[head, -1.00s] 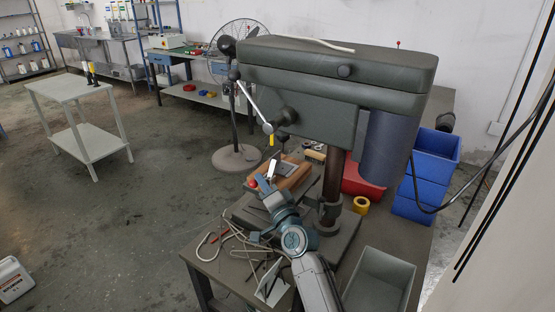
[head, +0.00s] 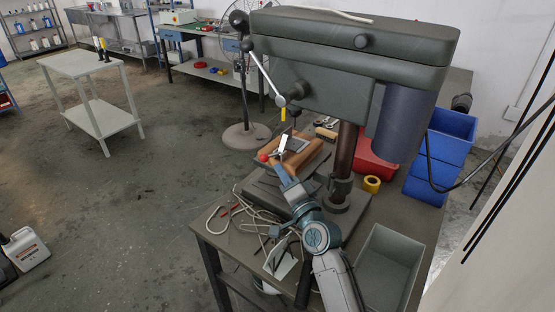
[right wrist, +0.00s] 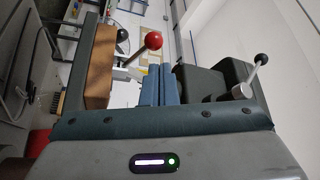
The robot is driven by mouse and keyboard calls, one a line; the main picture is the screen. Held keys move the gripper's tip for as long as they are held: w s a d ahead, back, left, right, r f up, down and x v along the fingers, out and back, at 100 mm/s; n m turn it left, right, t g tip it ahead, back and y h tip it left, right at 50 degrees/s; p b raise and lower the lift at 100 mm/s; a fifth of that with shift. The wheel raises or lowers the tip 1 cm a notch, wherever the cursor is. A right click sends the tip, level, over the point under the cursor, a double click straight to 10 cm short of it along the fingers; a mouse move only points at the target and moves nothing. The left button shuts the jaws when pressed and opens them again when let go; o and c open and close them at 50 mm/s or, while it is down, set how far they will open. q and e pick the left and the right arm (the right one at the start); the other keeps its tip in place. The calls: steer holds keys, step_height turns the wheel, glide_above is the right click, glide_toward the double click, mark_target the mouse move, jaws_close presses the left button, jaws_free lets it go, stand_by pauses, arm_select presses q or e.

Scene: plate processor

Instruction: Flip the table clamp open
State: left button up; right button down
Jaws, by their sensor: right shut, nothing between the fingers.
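The table clamp (head: 283,144) is a small metal clamp with a red ball on its handle (head: 263,156). It sits by a brown wooden block (head: 303,158) on the drill press table. In the right wrist view the red ball (right wrist: 153,40) is on a metal rod just beyond my fingertips. My right gripper (head: 280,174) is shut and empty, close below the red ball in the head view. Its blue fingers also show side by side in the right wrist view (right wrist: 157,86). They appear apart from the ball, though the exact gap is hard to judge. My left gripper is out of view.
The drill press (head: 350,60) stands over the clamp, with its feed lever (head: 265,75) at left. Cables (head: 245,212) lie on the bench's left side. A grey bin (head: 388,262), yellow tape (head: 372,184) and blue bins (head: 440,155) are at right. Floor at left is mostly clear.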

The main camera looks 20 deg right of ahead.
steer(key=v, duration=0.5)
steer(key=shift+s+d+b, duration=0.15)
steer(key=shift+b, duration=0.2)
